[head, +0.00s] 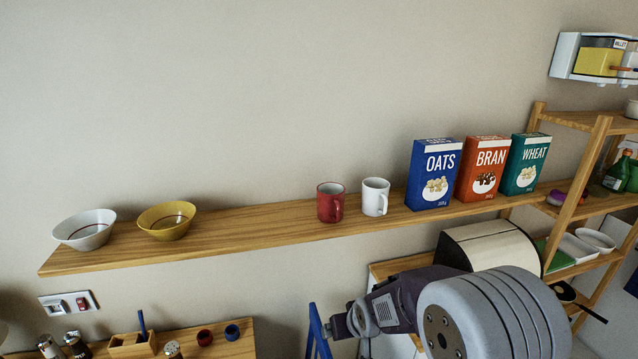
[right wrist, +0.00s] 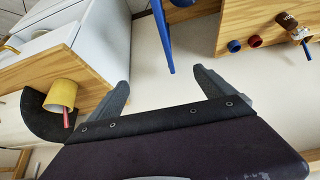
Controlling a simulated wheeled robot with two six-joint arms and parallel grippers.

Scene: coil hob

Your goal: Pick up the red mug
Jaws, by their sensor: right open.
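My right gripper is below the shelf, well apart from the red mug. In the right wrist view its two dark fingers are spread wide with nothing between them, so the right gripper (right wrist: 162,88) is open and empty. The red mug does not show in the right wrist view. My left gripper is in neither view.
On the shelf, a white bowl (head: 86,229) and yellow bowl (head: 167,220) stand left; OATS (head: 432,174), BRAN (head: 482,168) and WHEAT (head: 525,163) boxes stand right. Blue bars (right wrist: 162,35) rise near my right gripper. Bare shelf lies between the yellow bowl and red mug.

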